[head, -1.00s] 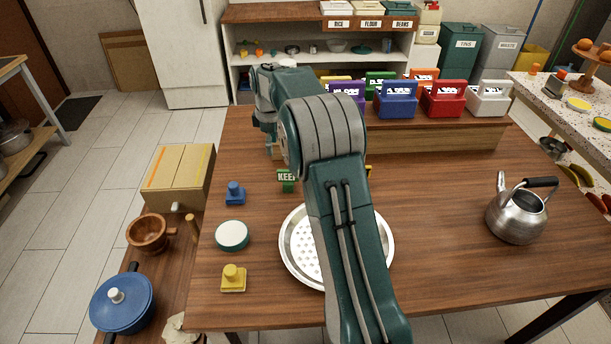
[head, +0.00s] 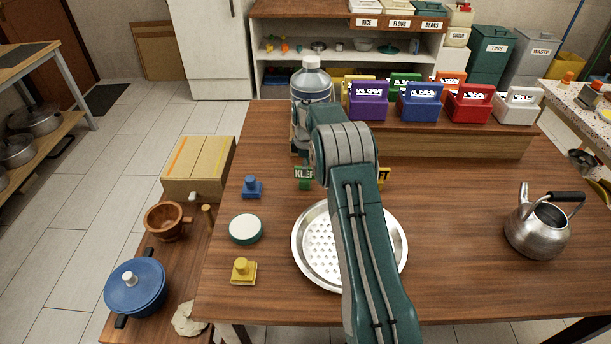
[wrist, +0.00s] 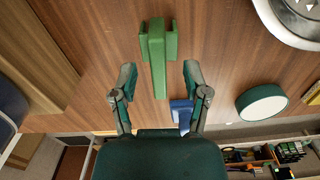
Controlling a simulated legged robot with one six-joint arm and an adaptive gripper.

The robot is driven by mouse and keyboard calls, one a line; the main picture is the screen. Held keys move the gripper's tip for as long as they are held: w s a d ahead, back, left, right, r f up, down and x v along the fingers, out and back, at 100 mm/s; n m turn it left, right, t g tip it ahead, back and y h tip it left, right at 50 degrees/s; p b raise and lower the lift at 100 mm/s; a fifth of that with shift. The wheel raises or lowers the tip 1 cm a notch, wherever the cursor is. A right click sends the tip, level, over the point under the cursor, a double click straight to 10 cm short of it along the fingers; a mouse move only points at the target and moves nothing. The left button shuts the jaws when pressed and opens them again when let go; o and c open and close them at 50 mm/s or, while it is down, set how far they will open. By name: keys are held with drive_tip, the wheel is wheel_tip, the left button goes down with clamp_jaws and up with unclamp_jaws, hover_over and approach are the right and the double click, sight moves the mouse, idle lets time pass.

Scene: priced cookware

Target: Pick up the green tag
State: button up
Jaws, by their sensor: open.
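My gripper (wrist: 160,80) is open and empty. Its fingers are on either side of the bar's near end in that picture, with no contact visible. The fingers are hard to make out in the head view.
A blue stamp-like piece (head: 252,187) stands left of the tag, also seen in the wrist view (wrist: 181,112). A round metal tray (head: 398,262) lies in front. A wooden riser (head: 450,146) with coloured caddies is behind.

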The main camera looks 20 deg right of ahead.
wheel_tip(320, 180, down, 3)
drive_tip(key=shift+w+f, duration=0.15)
drive_tip(key=shift+a, duration=0.1)
clamp_jaws()
